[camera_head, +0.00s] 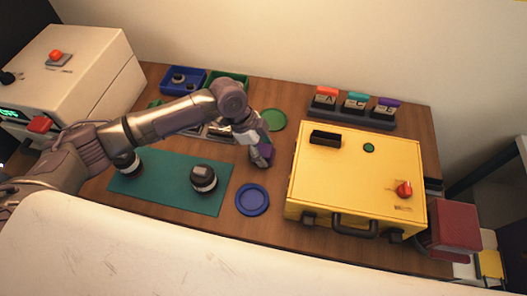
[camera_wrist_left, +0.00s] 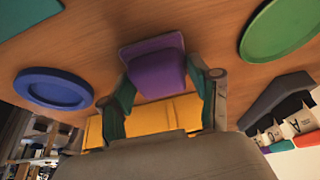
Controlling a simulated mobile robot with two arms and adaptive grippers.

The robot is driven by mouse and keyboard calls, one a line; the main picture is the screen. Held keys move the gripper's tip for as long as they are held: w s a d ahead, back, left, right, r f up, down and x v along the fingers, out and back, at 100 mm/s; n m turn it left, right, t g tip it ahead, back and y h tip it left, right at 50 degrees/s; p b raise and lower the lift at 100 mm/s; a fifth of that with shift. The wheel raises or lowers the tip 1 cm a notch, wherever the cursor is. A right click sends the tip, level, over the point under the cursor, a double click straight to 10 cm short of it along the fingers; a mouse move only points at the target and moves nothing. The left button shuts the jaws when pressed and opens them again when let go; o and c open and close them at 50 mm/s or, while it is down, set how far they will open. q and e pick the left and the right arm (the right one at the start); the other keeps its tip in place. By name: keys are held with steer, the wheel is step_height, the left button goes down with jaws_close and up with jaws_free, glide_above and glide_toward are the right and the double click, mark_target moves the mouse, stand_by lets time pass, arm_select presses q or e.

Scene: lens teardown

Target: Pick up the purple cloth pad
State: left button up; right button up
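The purple cloth pad (camera_wrist_left: 155,72) is a small block-like pad with rounded corners, between the two fingers of my left gripper (camera_wrist_left: 163,92) in the left wrist view. The fingers' green inner pads flank it on both sides and look in contact with it. In the head view, my left gripper (camera_head: 262,158) points down over the table between a green disc and a blue dish, with a bit of purple at its tips. Whether the pad still touches the table is hard to tell. My right gripper is not in view.
The yellow case (camera_head: 360,170) stands close right of the gripper. The blue dish (camera_head: 252,199) and green disc (camera_head: 273,120) lie near it. A teal mat (camera_head: 165,190) carries dark lens parts. Labelled holders (camera_head: 352,118) and a blue bin (camera_head: 183,80) stand at the back.

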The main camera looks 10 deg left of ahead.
mark_target(263, 150)
arm_select(q)
steer(key=shift+c, duration=0.9)
step_height(263, 150, up, 10)
steer(key=shift+b, duration=0.7)
steer(key=o, duration=0.5)
steer(key=c, duration=0.5)
steer(key=shift+o, duration=0.2)
